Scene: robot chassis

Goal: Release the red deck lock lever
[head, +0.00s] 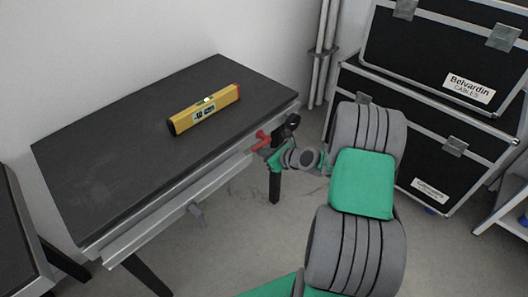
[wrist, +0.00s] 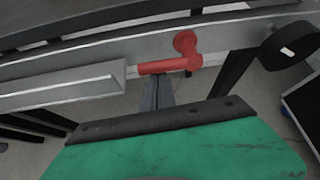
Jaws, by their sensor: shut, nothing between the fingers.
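The red deck lock lever (head: 262,137) is on the front edge of the dark deck (head: 100,165), near its right end. In the wrist view the lever (wrist: 170,62) has a round pivot at its upper right, and its handle runs left, nearly level along the rail. My gripper (wrist: 154,80) is shut and empty, its fingertips just below the handle; I cannot tell whether they touch it. In the head view my gripper (head: 268,149) is close beside the lever, and the arm partly hides that area.
A yellow spirit level (head: 204,109) lies on the deck. A round black part (wrist: 290,46) is right of the lever. Black cases (head: 440,60) stand stacked at the right.

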